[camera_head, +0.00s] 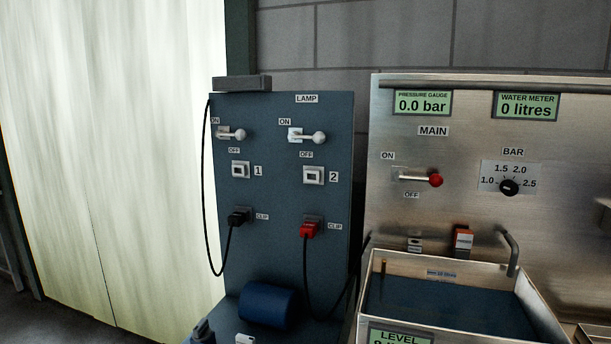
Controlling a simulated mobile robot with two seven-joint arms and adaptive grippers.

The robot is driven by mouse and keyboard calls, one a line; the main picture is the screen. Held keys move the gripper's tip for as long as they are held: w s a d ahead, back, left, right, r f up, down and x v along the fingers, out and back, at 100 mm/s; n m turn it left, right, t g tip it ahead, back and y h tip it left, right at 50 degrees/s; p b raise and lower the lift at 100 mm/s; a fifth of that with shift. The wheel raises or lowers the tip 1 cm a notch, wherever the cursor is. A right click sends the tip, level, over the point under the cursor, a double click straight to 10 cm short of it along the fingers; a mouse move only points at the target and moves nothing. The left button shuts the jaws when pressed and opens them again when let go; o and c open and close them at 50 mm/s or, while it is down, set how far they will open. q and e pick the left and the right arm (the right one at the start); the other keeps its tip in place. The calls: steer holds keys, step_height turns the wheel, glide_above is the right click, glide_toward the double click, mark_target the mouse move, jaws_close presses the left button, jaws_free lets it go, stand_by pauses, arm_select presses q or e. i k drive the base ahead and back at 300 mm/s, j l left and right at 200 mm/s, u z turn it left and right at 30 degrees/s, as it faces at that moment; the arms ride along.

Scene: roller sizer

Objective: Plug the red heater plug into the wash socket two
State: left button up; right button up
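The red plug (307,230) sits at the right holder marked CLIP on the blue panel, with a black cable hanging down from it. A socket labelled 2 (313,175) is straight above it, under the right switch; no plug is in it. A socket labelled 1 (240,170) is to its left, also with no plug in it. A black plug (239,217) sits at the left holder marked CLIP, below socket 1, with its own black cable. The word "wash" cannot be read on either socket. Neither of my grippers is in view.
Two white-knobbed levers (319,137) stick out above the sockets. A blue cylinder (267,304) lies at the panel's foot. A steel panel (462,125) with a red-knobbed lever (436,180) and an open steel basin (535,312) stand to the right. The space before the sockets looks clear.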

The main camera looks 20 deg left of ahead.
mark_target(311, 228)
steer(key=j+u, duration=0.1)
steer(key=j, duration=0.85)
steer(key=j+u, duration=0.1)
steer(key=u, duration=0.3)
steer(key=i+u, duration=0.15)
steer(key=u, duration=0.6)
steer(key=j+u, duration=0.15)
steer(key=l+z, duration=0.15)
steer(key=i+j, duration=0.05)
